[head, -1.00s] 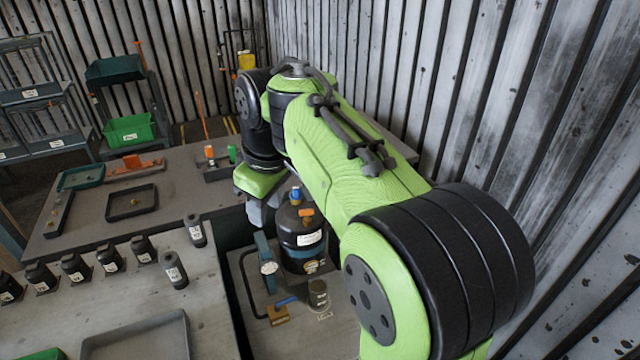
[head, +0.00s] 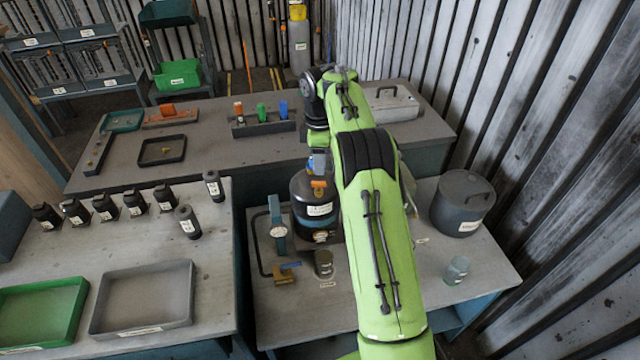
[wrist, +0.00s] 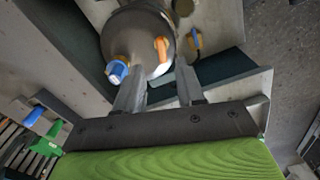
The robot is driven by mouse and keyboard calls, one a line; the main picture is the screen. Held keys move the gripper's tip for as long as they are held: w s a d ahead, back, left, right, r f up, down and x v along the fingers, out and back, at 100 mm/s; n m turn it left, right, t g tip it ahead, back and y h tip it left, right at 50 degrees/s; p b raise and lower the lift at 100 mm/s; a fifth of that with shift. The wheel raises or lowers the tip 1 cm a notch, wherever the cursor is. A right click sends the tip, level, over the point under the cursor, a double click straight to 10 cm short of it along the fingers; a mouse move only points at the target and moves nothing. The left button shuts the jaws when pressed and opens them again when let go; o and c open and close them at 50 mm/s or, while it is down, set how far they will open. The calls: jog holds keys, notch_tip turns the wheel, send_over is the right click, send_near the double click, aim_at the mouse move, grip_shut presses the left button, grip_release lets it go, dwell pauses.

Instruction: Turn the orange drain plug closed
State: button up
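The blower housing, a dark round canister (head: 302,190) with a white label, stands upright on the right-hand bench. The orange drain plug (head: 318,185) shows on its upper part, with a blue cap (head: 318,162) just above it. In the wrist view the orange plug (wrist: 161,48) is on the canister (wrist: 135,30), and the blue cap (wrist: 117,70) is to its left. My gripper (wrist: 158,76) is open and empty. The plug lies beyond the gap between its fingers, and the blue cap is beside the left fingertip. In the head view my arm hides the fingers.
A gauge (head: 278,230) on a bent pipe, a small dark jar (head: 323,263) and a brass fitting with a blue handle (head: 286,275) stand near the housing. A grey lidded pot (head: 462,203) is at right. A rack of coloured plugs (head: 263,125) is behind.

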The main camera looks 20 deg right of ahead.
aim_at(318, 182)
jog(key=f, duration=0.3)
jog(key=f+b, duration=0.1)
jog(key=f, duration=0.1)
jog(key=shift+a+f, duration=0.25)
jog(key=shift+d+f, duration=0.1)
jog(key=shift+f, duration=0.35)
grip_shut()
